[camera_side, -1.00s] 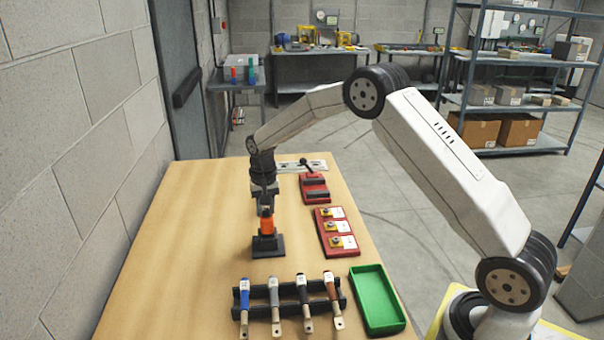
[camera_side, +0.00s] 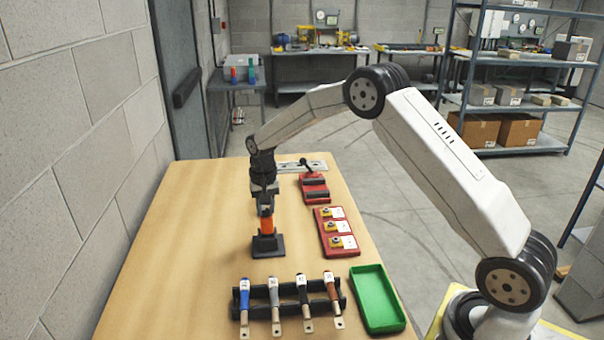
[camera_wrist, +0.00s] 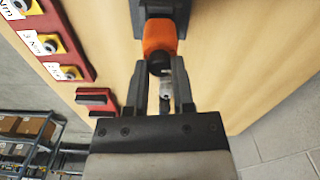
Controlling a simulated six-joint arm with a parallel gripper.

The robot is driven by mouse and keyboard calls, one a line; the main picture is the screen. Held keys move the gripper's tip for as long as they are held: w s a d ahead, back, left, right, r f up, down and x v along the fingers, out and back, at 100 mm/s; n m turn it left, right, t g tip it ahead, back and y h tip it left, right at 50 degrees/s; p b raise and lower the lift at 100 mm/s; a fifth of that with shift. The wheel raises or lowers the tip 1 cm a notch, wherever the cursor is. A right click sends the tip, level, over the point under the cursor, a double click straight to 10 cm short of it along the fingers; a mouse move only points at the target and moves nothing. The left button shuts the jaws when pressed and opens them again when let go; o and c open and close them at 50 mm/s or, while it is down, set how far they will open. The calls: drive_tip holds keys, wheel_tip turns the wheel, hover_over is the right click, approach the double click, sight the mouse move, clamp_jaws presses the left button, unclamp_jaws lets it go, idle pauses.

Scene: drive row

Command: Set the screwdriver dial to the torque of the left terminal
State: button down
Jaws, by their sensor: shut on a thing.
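The orange screwdriver (camera_side: 267,226) stands upright in a black stand (camera_side: 268,250) on the wooden table. It also shows in the wrist view (camera_wrist: 160,36). My gripper (camera_side: 265,208) points down over its top end. In the wrist view my gripper's fingers (camera_wrist: 160,66) are shut around the black dial (camera_wrist: 160,60) of the screwdriver, which they partly hide. The dial's marks cannot be read. A red terminal block (camera_side: 327,250) with three yellow terminals and white labels lies to the right. In the wrist view its labels (camera_wrist: 42,44) are partly legible, showing "Nm".
A rack of several handled tools (camera_side: 290,291) and a green tray (camera_side: 359,323) are at the table's front. A red block with black parts (camera_side: 313,187) and a grey plate (camera_side: 318,166) lie towards the back. The table left of the stand is clear.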

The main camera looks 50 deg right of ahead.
sight(266, 210)
idle(0.4)
drive_tip(key=n, duration=0.7)
drive_tip(key=c, duration=0.9)
unclamp_jaws()
drive_tip(key=shift+n, duration=0.3)
drive_tip(key=o, duration=0.9)
drive_tip(key=shift+r, duration=0.15)
drive_tip(key=shift+r, duration=3.35)
drive_tip(key=shift+s, duration=0.15)
